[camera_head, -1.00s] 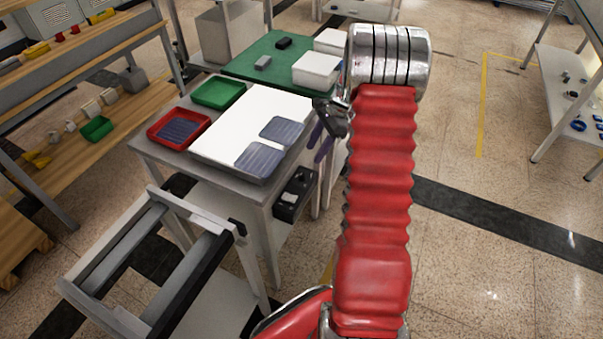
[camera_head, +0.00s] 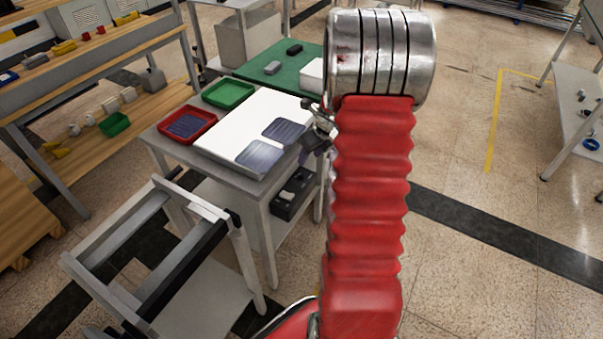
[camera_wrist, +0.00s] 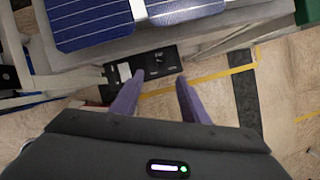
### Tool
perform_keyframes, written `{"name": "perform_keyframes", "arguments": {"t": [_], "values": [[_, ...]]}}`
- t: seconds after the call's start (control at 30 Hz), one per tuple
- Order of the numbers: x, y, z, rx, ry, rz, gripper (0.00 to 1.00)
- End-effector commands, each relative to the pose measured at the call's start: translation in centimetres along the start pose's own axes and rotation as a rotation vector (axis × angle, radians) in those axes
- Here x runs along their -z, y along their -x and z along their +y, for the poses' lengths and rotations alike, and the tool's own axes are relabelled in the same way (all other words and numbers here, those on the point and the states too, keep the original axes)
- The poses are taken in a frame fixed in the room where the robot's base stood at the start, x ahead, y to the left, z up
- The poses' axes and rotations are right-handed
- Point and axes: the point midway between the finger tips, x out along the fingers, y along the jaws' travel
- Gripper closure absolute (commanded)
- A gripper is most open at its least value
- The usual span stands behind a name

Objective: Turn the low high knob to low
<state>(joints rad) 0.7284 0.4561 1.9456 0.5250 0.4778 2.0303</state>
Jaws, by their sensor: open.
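A black box (camera_head: 292,192) sits low at the side of the white-topped table, below the tabletop. In the wrist view it is a black panel (camera_wrist: 146,77) with a white rectangle and small pale markings. The low high knob cannot be made out clearly on it. My gripper (camera_wrist: 160,76) is open and empty, its two purple fingers apart in front of the panel. Whether the fingertips touch it cannot be told. In the head view my gripper (camera_head: 308,152) is small, near the table's right edge, partly hidden by my red arm.
The white board (camera_head: 232,138) on the table carries dark blue solar cells (camera_head: 260,156), which overhang the wrist view's top. A grey frame cart (camera_head: 165,300) stands front left.

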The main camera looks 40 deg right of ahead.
Motion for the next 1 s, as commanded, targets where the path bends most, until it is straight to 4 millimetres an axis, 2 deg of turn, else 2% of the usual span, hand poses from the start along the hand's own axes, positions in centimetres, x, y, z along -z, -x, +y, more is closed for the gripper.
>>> {"name": "perform_keyframes", "arguments": {"t": [0.37,0.57,1.0], "values": [[0.3,0.1,-0.6,0.006,-0.042,-0.001,0.59],[0.4,-0.5,-0.6,0.006,-0.043,0.0,0.59],[0.5,-5.3,-0.7,0.006,-0.043,0.002,0.59]]}}
